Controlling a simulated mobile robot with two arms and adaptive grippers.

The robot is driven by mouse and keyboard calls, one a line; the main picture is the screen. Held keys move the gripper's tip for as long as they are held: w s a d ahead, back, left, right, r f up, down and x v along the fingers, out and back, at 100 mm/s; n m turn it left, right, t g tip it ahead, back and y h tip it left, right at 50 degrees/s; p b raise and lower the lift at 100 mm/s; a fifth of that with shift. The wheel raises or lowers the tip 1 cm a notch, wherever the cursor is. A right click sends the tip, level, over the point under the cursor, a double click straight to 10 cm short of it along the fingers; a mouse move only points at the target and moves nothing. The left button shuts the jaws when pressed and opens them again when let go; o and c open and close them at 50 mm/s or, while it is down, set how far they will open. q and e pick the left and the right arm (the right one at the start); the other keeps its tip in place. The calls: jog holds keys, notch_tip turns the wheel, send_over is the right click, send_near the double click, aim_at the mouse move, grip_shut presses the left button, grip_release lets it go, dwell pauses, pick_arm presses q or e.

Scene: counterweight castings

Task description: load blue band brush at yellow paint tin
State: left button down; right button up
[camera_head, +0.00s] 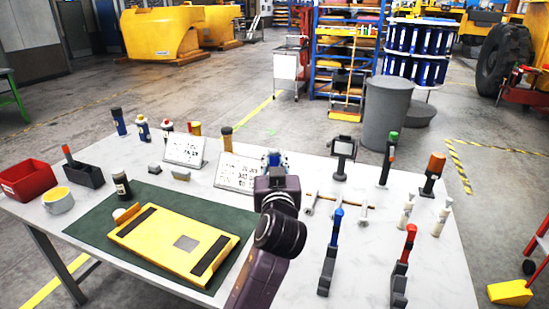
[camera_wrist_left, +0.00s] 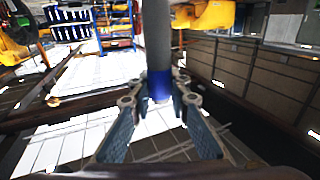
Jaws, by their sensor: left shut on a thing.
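My left gripper (camera_head: 273,160) is over the middle of the table. In the left wrist view its fingers (camera_wrist_left: 163,90) are shut on a grey shaft with a blue band, which I take as the blue band brush (camera_wrist_left: 158,45). In the head view the gripper mostly hides it. The yellow paint tin (camera_head: 58,200), a pale cup with yellow inside, stands at the table's left end, well apart from the gripper. My right gripper is not in view.
A red bin (camera_head: 27,180) and a dark box (camera_head: 83,174) stand beside the tin. A dark bottle (camera_head: 122,185) and a yellow panel (camera_head: 175,243) are on the green mat (camera_head: 88,233). Blue-topped (camera_head: 337,215) and red-topped (camera_head: 410,232) tools stand at right.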

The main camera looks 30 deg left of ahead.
pick_arm(q)
jog(key=shift+f+b, duration=0.65)
jog(key=shift+f, duration=0.05)
notch_tip(320, 180, down, 4)
jog(key=b, duration=0.3)
jog(key=shift+f+b, duration=0.2)
jog(key=shift+b, duration=0.1)
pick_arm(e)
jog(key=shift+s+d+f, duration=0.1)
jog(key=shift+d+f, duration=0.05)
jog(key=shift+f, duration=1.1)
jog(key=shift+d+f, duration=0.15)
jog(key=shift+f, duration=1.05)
pick_arm(q)
jog(key=shift+f, duration=0.3)
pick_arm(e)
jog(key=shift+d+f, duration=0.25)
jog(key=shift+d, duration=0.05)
pick_arm(q)
jog(key=shift+f+b, duration=0.25)
jog(key=shift+b, duration=0.15)
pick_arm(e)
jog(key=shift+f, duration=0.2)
pick_arm(q)
jog(key=shift+r, duration=0.1)
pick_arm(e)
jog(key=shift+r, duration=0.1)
